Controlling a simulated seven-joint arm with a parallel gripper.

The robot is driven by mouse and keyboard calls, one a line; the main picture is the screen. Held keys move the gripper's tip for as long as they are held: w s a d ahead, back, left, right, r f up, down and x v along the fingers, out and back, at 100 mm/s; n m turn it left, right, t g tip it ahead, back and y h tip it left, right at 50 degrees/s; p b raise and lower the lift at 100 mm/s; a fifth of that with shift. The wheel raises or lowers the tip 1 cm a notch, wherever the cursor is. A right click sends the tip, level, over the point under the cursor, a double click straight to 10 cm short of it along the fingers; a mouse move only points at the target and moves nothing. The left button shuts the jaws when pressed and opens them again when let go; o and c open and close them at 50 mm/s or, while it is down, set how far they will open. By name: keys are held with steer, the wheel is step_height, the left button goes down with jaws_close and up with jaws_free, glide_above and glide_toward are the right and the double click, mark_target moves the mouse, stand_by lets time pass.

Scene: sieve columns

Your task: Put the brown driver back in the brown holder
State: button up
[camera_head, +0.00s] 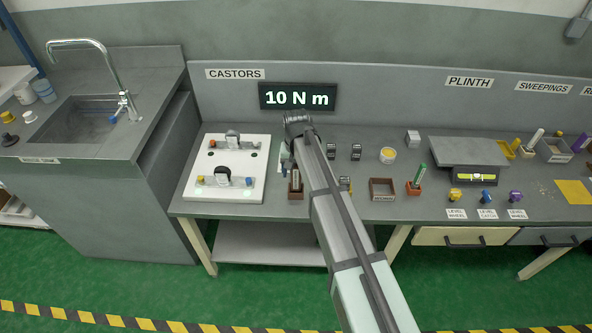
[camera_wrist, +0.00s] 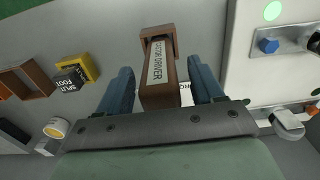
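The brown driver (camera_wrist: 158,95), with a white label ending in "DRIVER", is between my gripper's blue fingers (camera_wrist: 160,66) in the wrist view. The fingers straddle it, with narrow gaps seeming to show on both sides, so my gripper looks open around it. The brown holder (camera_wrist: 158,33) is at the driver's far end, and the driver appears to stand upright in it. How deep it sits is hidden. In the head view the driver (camera_head: 295,180) and holder (camera_head: 296,195) are near the bench's front edge, just below my gripper (camera_head: 289,164).
A white castor board (camera_head: 228,202) stands left of the holder. A yellow split-foot box (camera_head: 345,184), a brown open tray (camera_head: 382,196) and a small green-handled tool in an orange holder (camera_head: 414,188) are to the right. A display (camera_head: 298,97) reads 10 N m.

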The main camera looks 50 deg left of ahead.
step_height(320, 180, up, 12)
steer(key=shift+r, duration=0.2)
stand_by(0.7)
stand_by(0.4)
